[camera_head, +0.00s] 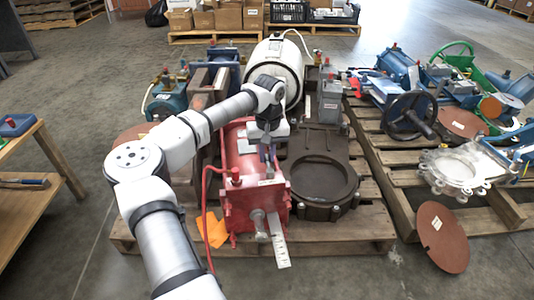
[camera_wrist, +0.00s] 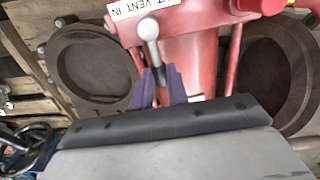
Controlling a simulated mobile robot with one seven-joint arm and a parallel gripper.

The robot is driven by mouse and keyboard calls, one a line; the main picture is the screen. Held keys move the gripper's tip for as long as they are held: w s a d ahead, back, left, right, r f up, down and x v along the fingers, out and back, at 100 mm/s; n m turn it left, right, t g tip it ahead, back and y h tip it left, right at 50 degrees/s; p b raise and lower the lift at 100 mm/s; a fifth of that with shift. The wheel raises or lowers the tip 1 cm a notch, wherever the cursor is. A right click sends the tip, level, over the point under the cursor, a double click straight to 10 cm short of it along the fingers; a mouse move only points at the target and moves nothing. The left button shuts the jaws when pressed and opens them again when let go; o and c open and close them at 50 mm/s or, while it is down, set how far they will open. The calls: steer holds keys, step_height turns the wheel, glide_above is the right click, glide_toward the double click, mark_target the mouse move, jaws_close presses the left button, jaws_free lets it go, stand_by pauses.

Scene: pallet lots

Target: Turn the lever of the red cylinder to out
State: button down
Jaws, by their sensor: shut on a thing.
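The red cylinder (camera_head: 240,205) lies on a wooden pallet, its near end plate facing me. My gripper (camera_wrist: 160,75) has purple fingers shut on the lever's stem, below the knob. In the head view my gripper (camera_head: 267,155) points down at the top of the cylinder and mostly hides the lever there. A white label (camera_wrist: 140,6) beside the knob reads "VENT" and "IN"; its left word is cut off to a "T". The knob is near "VENT".
A dark flanged valve plate (camera_head: 322,178) lies close right of the cylinder. A white-ended tank (camera_head: 276,65) stands behind. A red hose (camera_head: 206,220) loops at the cylinder's left. A second pallet (camera_head: 400,190) with valves is to the right, a wooden bench (camera_head: 30,180) left.

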steer(key=shift+a+r+p, duration=0.1)
steer(key=shift+r+p, duration=0.05)
steer(key=shift+p, duration=0.2)
steer(key=shift+a+r+n+p, duration=0.2)
steer(key=shift+n+p, duration=0.4)
steer(key=shift+p, duration=0.2)
steer(key=shift+s+a+f+n+p, duration=0.1)
steer(key=shift+s+a+n+p, duration=0.3)
steer(key=shift+n+p, duration=0.8)
steer(key=shift+s+a+f+n+p, duration=0.15)
steer(key=shift+a+n+p, duration=0.3)
steer(key=shift+n+p, duration=0.65)
steer(key=shift+s+a+f+n+p, duration=0.1)
steer(key=shift+s+a+n+p, duration=0.3)
steer(key=shift+n+p, duration=0.8)
steer(key=shift+w, duration=0.1)
steer(key=c, duration=1.4)
jaws_free()
steer(key=shift+o, duration=0.2)
steer(key=shift+r, duration=0.1)
